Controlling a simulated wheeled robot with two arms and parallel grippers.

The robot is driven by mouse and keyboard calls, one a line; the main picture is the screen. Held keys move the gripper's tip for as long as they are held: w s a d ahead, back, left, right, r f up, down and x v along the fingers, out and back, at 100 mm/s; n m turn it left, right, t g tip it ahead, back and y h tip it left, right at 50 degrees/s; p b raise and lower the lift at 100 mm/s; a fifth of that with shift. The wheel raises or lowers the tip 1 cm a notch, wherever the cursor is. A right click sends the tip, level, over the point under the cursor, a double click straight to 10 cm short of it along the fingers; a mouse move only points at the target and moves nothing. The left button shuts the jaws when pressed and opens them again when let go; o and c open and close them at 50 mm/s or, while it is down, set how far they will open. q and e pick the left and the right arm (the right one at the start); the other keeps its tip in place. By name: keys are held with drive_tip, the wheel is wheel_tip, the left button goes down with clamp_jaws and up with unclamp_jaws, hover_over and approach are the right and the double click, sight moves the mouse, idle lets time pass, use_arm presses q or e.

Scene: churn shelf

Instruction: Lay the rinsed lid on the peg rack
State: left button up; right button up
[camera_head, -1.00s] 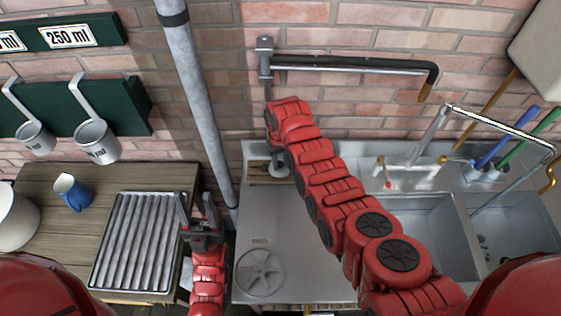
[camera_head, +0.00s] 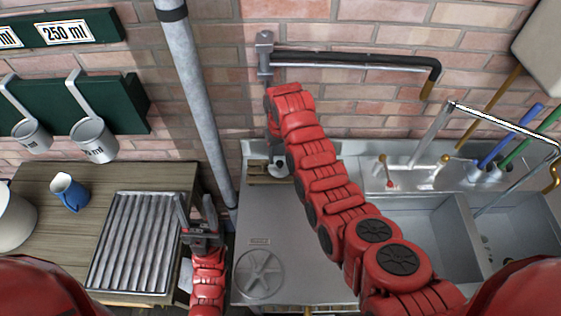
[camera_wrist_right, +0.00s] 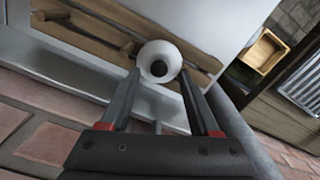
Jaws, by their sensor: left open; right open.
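The peg rack (camera_head: 258,179) is a low wooden frame with pegs at the back left of the steel counter; it also shows in the right wrist view (camera_wrist_right: 105,30). A small round white piece with a dark centre (camera_wrist_right: 159,61), apparently the lid, is at the rack; in the head view it is partly hidden under my right arm. My right gripper (camera_wrist_right: 160,82) is open, its fingertips just short of the white piece on either side. I cannot tell whether they touch. My left gripper (camera_head: 196,208) is open and empty beside the ribbed tray.
A ribbed metal tray (camera_head: 133,242) and a blue jug (camera_head: 70,192) are on the wooden table at left. A grey spoked disc (camera_head: 259,273) is at the counter's front. Sinks (camera_head: 440,237) lie right; a grey pipe (camera_head: 196,105) and wall bar (camera_head: 345,63) stand behind.

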sight(281, 165)
drive_tip(key=shift+r+b, duration=0.55)
drive_tip(key=shift+r, duration=1.3)
drive_tip(key=shift+f, duration=0.1)
